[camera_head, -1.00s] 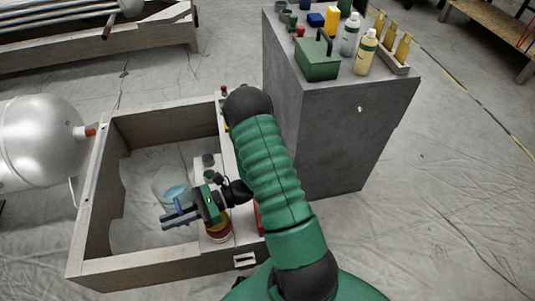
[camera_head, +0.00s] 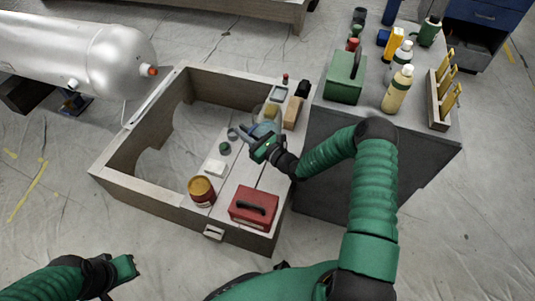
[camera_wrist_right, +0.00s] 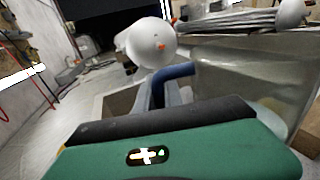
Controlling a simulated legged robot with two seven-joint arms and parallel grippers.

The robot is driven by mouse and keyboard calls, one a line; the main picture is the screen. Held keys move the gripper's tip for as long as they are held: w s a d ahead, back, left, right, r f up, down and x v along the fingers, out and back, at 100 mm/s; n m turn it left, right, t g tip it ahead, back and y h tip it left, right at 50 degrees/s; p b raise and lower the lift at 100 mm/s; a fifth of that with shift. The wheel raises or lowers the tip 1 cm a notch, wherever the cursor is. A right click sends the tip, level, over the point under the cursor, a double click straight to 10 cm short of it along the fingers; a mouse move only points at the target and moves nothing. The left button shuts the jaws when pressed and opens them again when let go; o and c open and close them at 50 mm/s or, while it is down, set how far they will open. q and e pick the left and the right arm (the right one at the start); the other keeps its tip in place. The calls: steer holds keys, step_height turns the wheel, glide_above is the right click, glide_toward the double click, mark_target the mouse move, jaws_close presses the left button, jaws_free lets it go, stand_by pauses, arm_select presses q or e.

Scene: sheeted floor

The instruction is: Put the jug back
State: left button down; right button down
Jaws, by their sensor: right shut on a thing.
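The translucent jug (camera_head: 270,114) is by my right gripper (camera_head: 254,137), above the plank side of the wooden crate (camera_head: 130,186). The right gripper is shut on the jug and hides part of it. In the right wrist view, the jug's clear body (camera_wrist_right: 235,85) fills the right side and its blue handle (camera_wrist_right: 176,72) is at the jaws. Whether the jug touches the planks I cannot tell. My left gripper (camera_head: 124,267) is at the lower left, empty above the floor; its jaws are too small to read.
On the planks are a red box (camera_head: 254,207), an amber jar (camera_head: 201,191), a white block (camera_head: 215,169) and a tan block (camera_head: 293,112). A grey cabinet (camera_head: 330,185) with bottles and a green box (camera_head: 344,82) stands right. A silver tank (camera_head: 90,55) is upper left.

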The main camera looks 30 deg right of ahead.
step_height(320, 180, down, 10)
steer(key=b, duration=0.6)
steer(key=shift+w+d, duration=0.15)
steer(key=shift+d, duration=0.05)
steer(key=c, duration=1.5)
jaws_free()
steer(key=shift+o, duration=0.2)
steer(key=p+v, duration=0.6)
steer(key=v, duration=0.6)
